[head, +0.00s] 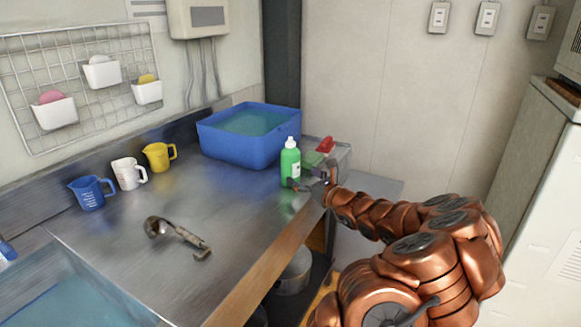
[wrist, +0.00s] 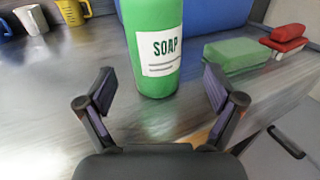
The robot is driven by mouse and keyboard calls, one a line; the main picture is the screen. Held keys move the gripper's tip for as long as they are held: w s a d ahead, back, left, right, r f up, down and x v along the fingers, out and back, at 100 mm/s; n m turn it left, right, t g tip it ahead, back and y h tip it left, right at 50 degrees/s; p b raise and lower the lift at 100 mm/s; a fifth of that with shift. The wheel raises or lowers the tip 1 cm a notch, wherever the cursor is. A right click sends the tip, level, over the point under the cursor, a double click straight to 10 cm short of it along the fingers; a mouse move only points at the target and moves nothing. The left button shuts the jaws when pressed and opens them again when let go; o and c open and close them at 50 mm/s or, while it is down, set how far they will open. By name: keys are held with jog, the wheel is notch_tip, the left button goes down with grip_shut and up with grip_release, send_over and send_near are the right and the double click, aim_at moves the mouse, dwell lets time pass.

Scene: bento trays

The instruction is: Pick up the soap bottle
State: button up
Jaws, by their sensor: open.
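The soap bottle (head: 290,163) is green with a white cap and a white label. It stands upright on the steel counter, in front of the blue tub. In the wrist view the soap bottle (wrist: 150,50) is just ahead of the fingertips, between their lines, with the label reading SOAP facing me; its top is cut off. My gripper (wrist: 160,88) is open and empty, its two fingers spread wider than the bottle. In the head view my gripper (head: 310,186) is at the bottle's right, low over the counter edge.
A blue tub (head: 240,150) of water stands behind the bottle. A green block (wrist: 236,54) and a red-topped brush (wrist: 287,38) lie to the right. Blue (head: 90,193), white (head: 129,174) and yellow (head: 159,157) jugs stand left. A ladle (head: 178,236) lies on open counter.

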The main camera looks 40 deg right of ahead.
aim_at(297, 172)
jog(key=shift+w+r+p, duration=0.15)
jog(key=shift+w, duration=1.25)
jog(key=shift+w+r+p, duration=0.1)
jog(key=shift+w+p, duration=0.05)
jog(key=shift+w, duration=1.2)
jog(key=c, duration=1.5)
